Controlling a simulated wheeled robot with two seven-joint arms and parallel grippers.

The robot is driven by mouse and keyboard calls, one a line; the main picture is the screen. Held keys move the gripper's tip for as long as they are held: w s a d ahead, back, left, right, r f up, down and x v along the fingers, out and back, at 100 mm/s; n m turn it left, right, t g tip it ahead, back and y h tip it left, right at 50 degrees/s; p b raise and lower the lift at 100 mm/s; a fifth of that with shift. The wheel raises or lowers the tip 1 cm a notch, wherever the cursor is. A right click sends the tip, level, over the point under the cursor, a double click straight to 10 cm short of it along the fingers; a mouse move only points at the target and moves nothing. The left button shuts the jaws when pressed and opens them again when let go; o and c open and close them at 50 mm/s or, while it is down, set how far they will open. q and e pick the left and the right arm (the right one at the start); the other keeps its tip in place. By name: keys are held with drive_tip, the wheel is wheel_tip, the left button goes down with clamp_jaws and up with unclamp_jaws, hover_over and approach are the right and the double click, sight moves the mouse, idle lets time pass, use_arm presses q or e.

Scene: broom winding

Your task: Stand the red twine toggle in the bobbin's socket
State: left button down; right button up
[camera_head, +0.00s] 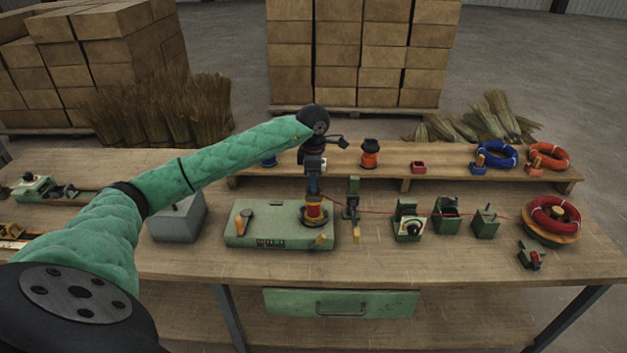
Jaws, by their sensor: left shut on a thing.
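The bobbin (315,216) stands on the green winder box (275,238), with yellow and red showing around it. My left gripper (314,192) points straight down right above the bobbin, its fingers shut. The red twine toggle is between its fingertips, mostly hidden by them; I cannot tell whether it touches the socket, which is also hidden. Red twine (375,213) runs from the bobbin to the right, past the green stands, to a red coil (552,213) on a wooden spool. My right gripper is out of view.
A green guide post (352,198) stands close right of the winder, with several green fixtures (410,222) beyond. A grey block (178,218) stands to the left. The raised shelf behind carries an orange-black spool (370,154) and blue (497,155) and orange (548,157) coils. The front bench strip is clear.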

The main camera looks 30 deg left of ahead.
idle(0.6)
use_arm(q)
drive_tip(key=shift+b, duration=0.5)
idle(0.3)
drive_tip(key=shift+f+b, duration=0.5)
drive_tip(key=shift+f, duration=0.05)
drive_tip(key=c, duration=1.5)
unclamp_jaws()
drive_tip(key=shift+c, duration=0.2)
drive_tip(key=shift+r+p, duration=1.5)
drive_tip(key=shift+r, duration=4)
drive_tip(key=shift+d+f, duration=0.1)
